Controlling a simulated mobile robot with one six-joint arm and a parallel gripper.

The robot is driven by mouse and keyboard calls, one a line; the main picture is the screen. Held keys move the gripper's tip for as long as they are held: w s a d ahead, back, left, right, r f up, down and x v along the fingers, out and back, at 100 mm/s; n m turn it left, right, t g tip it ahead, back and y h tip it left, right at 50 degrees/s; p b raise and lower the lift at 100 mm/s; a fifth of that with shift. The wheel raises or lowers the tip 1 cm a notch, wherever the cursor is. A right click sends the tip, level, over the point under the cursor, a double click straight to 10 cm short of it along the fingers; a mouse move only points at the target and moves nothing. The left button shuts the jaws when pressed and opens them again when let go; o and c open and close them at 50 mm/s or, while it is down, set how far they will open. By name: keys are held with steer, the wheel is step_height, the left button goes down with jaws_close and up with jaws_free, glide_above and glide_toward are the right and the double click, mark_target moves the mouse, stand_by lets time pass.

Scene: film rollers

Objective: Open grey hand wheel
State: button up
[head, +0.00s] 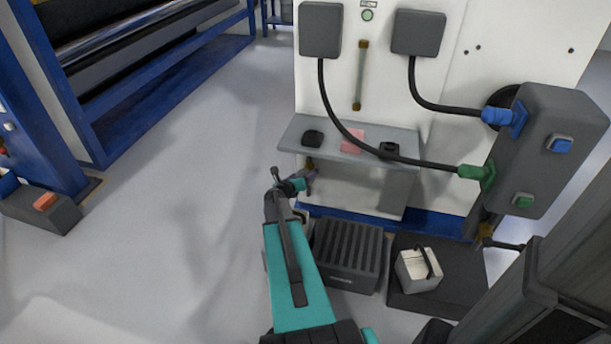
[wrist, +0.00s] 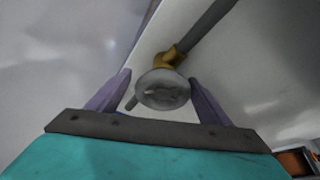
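The grey hand wheel (wrist: 162,90) is a round knob, facing the camera in the wrist view. It sits on a brass valve body (wrist: 170,57) at the end of a dark grey pipe (wrist: 208,25). My gripper (wrist: 160,78) is open, with one purple finger on each side of the wheel. Gaps show between the wheel and both fingers. A small grey stub shows between the left finger and the wheel. In the head view my gripper (head: 311,178) is just below the shelf, by a brass piece (head: 309,163); the wheel cannot be made out there.
A grey shelf (head: 350,146) on the white cabinet (head: 440,85) overhangs my gripper.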

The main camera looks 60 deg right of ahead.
steer(key=shift+o, duration=0.9)
steer(key=shift+s, duration=0.1)
steer(key=shift+s, duration=0.1)
steer(key=p+v, duration=0.2)
steer(key=v, duration=1.1)
steer(key=shift+a, duration=0.4)
steer(key=shift+w, duration=0.2)
